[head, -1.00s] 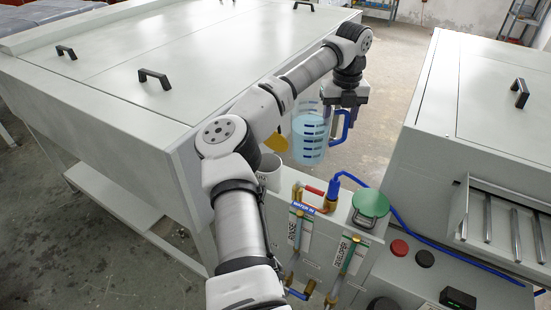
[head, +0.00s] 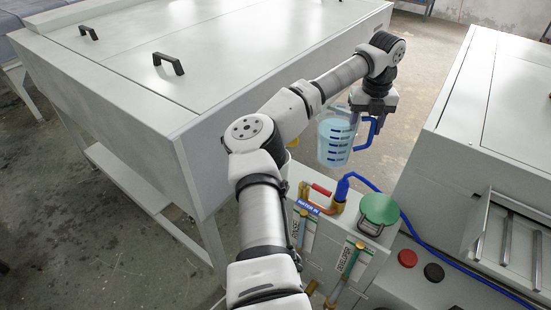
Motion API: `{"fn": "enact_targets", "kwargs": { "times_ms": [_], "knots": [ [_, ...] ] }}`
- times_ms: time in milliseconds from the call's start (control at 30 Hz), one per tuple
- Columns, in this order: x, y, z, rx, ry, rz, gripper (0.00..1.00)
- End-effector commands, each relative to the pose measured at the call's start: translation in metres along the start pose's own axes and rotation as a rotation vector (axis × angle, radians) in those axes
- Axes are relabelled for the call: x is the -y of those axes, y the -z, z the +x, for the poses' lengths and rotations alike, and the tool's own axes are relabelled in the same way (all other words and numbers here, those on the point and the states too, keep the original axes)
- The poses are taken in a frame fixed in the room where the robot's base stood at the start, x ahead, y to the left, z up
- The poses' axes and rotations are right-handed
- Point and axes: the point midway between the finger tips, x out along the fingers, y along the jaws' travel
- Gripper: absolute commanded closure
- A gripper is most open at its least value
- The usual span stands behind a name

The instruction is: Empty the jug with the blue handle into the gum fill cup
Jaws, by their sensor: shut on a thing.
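The clear jug (head: 333,146) with blue level marks and a blue handle (head: 374,130) holds pale blue liquid. My gripper (head: 373,112) is shut on the blue handle and holds the jug in the air, close to upright, beyond the valve panel. The white fill cup, seen earlier by the corner of the large machine, is almost wholly hidden behind my arm now. The jug is to the right of that spot. I cannot read a gum label.
The valve panel has a red-handled brass valve (head: 322,196), a blue hose (head: 413,232) and a green lid (head: 379,208). A large grey machine (head: 200,60) stands left and another cabinet (head: 500,110) right, with floor between them.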

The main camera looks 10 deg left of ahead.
Motion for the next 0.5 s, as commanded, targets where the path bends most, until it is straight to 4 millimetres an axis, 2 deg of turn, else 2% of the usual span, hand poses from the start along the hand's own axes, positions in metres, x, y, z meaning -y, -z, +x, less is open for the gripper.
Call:
{"fn": "enact_targets", "kwargs": {
  "times_ms": [100, 233, 400, 500],
  "knots": [
    [0.001, 0.001, 0.03, -0.001, 0.001, 0.002, 1.0],
    [0.001, 0.0, 0.057, 0.0, 0.002, 0.002, 1.0],
    [0.002, 0.0, 0.08, 0.001, 0.002, 0.002, 1.0],
    [0.002, 0.0, 0.086, 0.003, 0.001, 0.002, 1.0]
  ]
}}
